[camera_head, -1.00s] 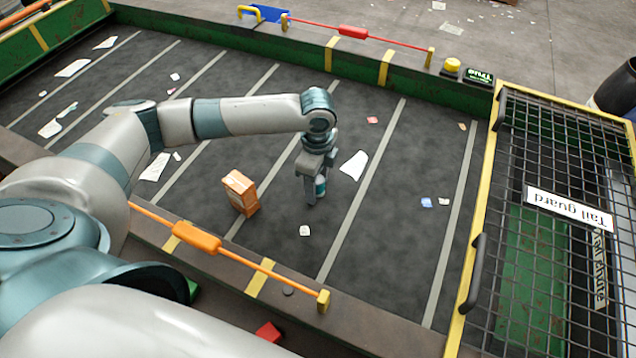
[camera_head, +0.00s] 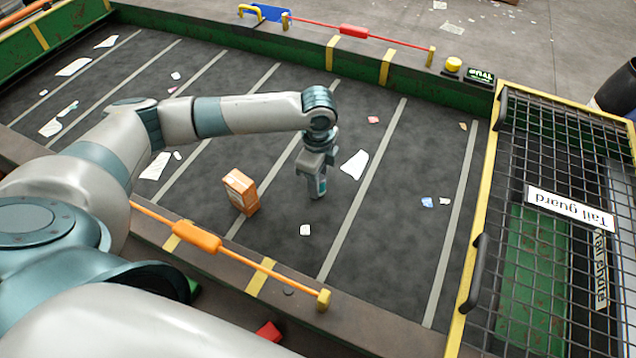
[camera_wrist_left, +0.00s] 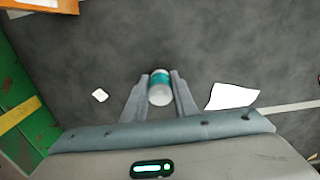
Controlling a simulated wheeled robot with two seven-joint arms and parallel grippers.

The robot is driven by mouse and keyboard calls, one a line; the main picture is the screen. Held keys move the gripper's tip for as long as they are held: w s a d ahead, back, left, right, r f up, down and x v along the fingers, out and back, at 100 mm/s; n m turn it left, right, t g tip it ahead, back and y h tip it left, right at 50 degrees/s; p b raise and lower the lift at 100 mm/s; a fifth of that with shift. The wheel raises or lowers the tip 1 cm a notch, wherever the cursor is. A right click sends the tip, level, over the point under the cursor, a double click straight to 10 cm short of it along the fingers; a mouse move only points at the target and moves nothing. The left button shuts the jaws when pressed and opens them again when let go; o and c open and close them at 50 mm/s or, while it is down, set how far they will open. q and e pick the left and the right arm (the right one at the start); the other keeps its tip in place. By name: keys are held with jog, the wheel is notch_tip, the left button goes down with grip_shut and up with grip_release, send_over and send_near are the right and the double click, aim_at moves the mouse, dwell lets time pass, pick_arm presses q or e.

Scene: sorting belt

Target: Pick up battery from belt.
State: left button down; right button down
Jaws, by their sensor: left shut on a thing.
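The battery (camera_wrist_left: 159,88) is a small cylinder with a teal band and a pale end. It sits between the two fingers of my left gripper (camera_wrist_left: 160,92) in the left wrist view, which are shut on it. In the head view my left gripper (camera_head: 317,190) points down at the dark belt (camera_head: 390,260), near its middle. The fingers hide most of the battery there, and I cannot tell whether it touches the belt. My right gripper is not in view.
An orange box (camera_head: 241,192) stands on the belt just left of my left gripper. Paper scraps lie around, one white piece (camera_head: 354,164) close on the right. An orange pull cord (camera_head: 198,237) runs along the near edge. A mesh tail guard (camera_head: 560,190) covers the right end.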

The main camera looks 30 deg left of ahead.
pick_arm(q)
jog(key=shift+r+b, duration=0.3)
jog(key=shift+r, duration=0.3)
notch_tip(320, 180, up, 2)
jog(key=shift+r+b, duration=0.25)
jog(key=shift+b, duration=0.3)
jog(key=w+d+r+b, duration=0.3)
jog(key=d+r, duration=0.4)
jog(key=d, duration=0.4)
jog(key=shift+w, duration=0.25)
